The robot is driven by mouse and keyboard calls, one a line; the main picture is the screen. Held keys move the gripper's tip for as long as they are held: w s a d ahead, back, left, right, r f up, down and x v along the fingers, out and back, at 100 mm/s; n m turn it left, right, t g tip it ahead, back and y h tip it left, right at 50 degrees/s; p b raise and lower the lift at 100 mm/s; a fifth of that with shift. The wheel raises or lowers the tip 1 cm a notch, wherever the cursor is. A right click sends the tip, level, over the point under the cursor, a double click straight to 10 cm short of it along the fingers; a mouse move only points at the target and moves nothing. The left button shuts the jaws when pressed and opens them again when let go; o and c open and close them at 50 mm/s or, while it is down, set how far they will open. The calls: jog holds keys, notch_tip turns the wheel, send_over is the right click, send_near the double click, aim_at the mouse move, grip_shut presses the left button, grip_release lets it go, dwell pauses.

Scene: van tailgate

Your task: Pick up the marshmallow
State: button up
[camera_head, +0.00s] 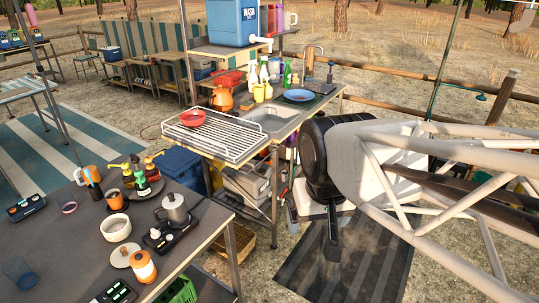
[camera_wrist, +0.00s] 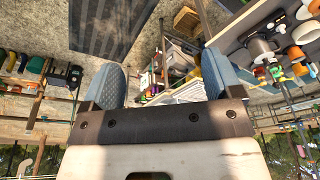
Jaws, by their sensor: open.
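I cannot make out a marshmallow in either view. My gripper (camera_head: 333,246) hangs in front of the wash counter in the head view, over the ground and striped mat, with a dark finger pointing down. In the wrist view my gripper (camera_wrist: 163,78) has its two blue-grey fingers wide apart, with nothing between them. The near table (camera_head: 60,250) carries a white bowl (camera_head: 116,227), a plate (camera_head: 125,256), an orange-and-white canister (camera_head: 143,266) and a metal pot (camera_head: 174,211).
The wash counter (camera_head: 272,121) holds a wire rack (camera_head: 215,137) with a red bowl (camera_head: 192,118), a sink and a blue plate (camera_head: 298,95). Bottles stand behind. A blue cooler (camera_head: 182,170) is below. A dark mat (camera_head: 345,265) lies on open ground.

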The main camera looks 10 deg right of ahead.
jog(key=shift+s+d+f, duration=0.25)
jog(key=shift+s+d, duration=0.05)
jog(key=shift+s, duration=0.25)
jog(key=shift+s+d+f, duration=0.25)
jog(key=shift+s+d, duration=0.05)
jog(key=shift+s, duration=0.25)
jog(key=shift+o, duration=0.6)
jog(key=shift+w, duration=0.1)
